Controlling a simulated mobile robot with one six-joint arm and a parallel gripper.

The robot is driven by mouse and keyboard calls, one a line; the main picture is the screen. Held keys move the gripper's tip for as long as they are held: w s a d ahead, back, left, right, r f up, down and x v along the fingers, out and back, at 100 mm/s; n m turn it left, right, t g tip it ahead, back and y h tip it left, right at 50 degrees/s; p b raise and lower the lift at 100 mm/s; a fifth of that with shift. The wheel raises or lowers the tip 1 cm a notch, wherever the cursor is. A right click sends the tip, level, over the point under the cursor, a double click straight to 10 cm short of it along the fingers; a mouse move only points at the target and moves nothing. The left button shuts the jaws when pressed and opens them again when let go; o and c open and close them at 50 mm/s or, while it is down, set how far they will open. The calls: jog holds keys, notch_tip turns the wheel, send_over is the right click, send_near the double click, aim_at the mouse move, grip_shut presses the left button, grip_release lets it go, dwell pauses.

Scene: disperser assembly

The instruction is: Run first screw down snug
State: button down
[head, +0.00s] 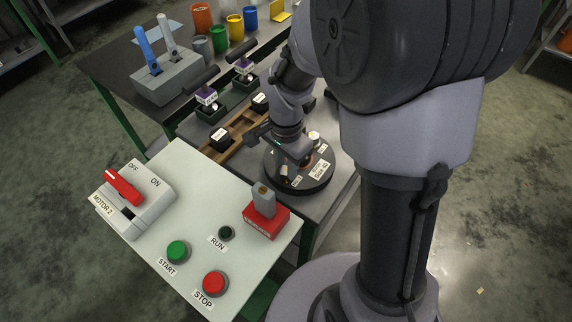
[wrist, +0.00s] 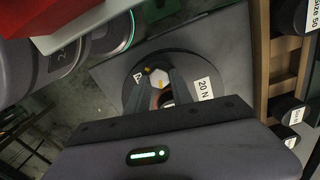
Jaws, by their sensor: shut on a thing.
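The round black base (head: 301,183) stands on the grey bench top, with white labels on its rim. In the wrist view the black base (wrist: 190,68) lies under my fingers, with a "20 N" label at its right. A pale hexagonal piece (wrist: 159,78) with a yellow mark shows just beyond my fingertips. My gripper (wrist: 167,98) points down at the base and is shut on a small part between the fingers, taken to be the first screw. Its tip and seat are hidden. In the head view my gripper (head: 290,162) is over the base, partly hidden by my arm.
A control panel (head: 190,190) with a red MOTOR 2 switch (head: 124,187), a green START button (head: 177,251) and a red STOP button (head: 214,283) stands in front. A wooden rack (head: 229,143) with black blocks and a grey tool holder (head: 170,82) lie left of my arm.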

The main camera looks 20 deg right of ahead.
aim_at(286, 169)
dwell(0.4)
jog(key=c, duration=1.4)
grip_release()
jog(key=shift+r, duration=0.1)
notch_tip(286, 169, up, 17)
jog(key=p, duration=0.7)
jog(key=shift+r, duration=0.15)
jog(key=s+a+r+n+t+y+b, duration=0.1)
jog(key=s+a+r+n+t, duration=0.1)
jog(key=s, duration=0.5)
jog(key=s+a+r+n+t+y, duration=0.1)
jog(key=s+r+n+t, duration=0.2)
jog(key=s+n, duration=0.3)
jog(key=shift+s+a+r+t+b, duration=0.4)
jog(key=shift+r, duration=0.2)
